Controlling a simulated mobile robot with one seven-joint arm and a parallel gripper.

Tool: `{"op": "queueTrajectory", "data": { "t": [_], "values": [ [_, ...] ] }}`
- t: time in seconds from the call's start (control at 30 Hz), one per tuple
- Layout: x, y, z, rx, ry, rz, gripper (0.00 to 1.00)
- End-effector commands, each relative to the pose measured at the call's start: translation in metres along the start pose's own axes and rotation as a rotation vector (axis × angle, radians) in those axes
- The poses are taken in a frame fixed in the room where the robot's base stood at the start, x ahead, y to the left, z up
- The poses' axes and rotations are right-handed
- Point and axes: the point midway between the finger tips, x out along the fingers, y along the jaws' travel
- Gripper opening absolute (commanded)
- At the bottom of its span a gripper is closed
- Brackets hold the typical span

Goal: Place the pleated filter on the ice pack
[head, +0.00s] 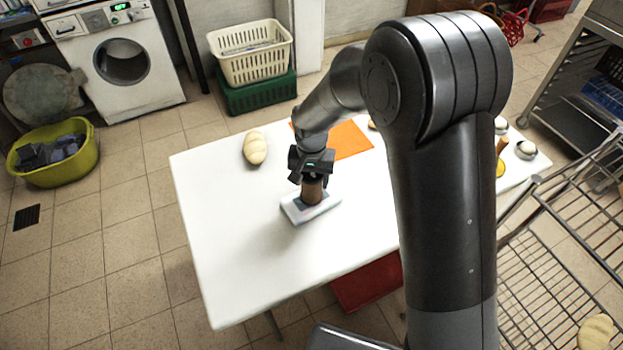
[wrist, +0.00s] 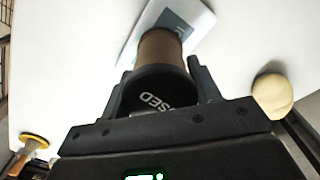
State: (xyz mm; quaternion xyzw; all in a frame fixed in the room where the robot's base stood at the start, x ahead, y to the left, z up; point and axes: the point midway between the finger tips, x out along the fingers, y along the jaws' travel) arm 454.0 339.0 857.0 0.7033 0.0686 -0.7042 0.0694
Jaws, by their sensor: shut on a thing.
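The pleated filter is a brown upright cylinder (head: 312,193) in the middle of the white table. In the wrist view its brown side (wrist: 160,48) shows, with a black end cap bearing partly visible white lettering. My gripper (head: 311,175) is shut on the filter near its top; in the wrist view the fingers (wrist: 162,92) stand on both sides of the black cap. The ice pack (head: 294,208) is a flat, pale slab with a blue-grey area, lying directly beneath the filter. It also shows in the wrist view (wrist: 198,20). The filter's bottom appears at the pack's surface; I cannot tell whether they touch.
A bread loaf (head: 255,148) lies left of my gripper at the table's far side. An orange mat (head: 349,139) lies behind. Pale round items (head: 525,150) and a yellow-based, wooden-handled tool (wrist: 33,140) sit at the right end. The table's (head: 237,270) near left is clear.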

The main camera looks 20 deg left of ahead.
Motion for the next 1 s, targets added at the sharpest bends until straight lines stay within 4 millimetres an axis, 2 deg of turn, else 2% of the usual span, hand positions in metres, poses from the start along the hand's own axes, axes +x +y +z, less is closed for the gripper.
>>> {"op": "queueTrajectory", "data": {
  "t": [0.37, 0.4, 0.6, 0.67, 0.9, 1.0],
  "values": [
    [0.0069, -0.0001, -0.0002, 0.0, 0.001, -0.001, 0.3],
    [0.0078, -0.0001, -0.0001, 0.0, 0.001, 0.0, 0.58],
    [0.0072, -0.0002, -0.0002, -0.001, 0.001, -0.001, 0.74],
    [0.0072, -0.0002, -0.0002, -0.001, 0.001, -0.001, 0.79],
    [0.0062, -0.0002, -0.0003, -0.001, 0.002, -0.001, 0.79],
    [-0.0004, -0.0005, -0.0008, -0.001, 0.004, -0.002, 0.79]
  ]
}}
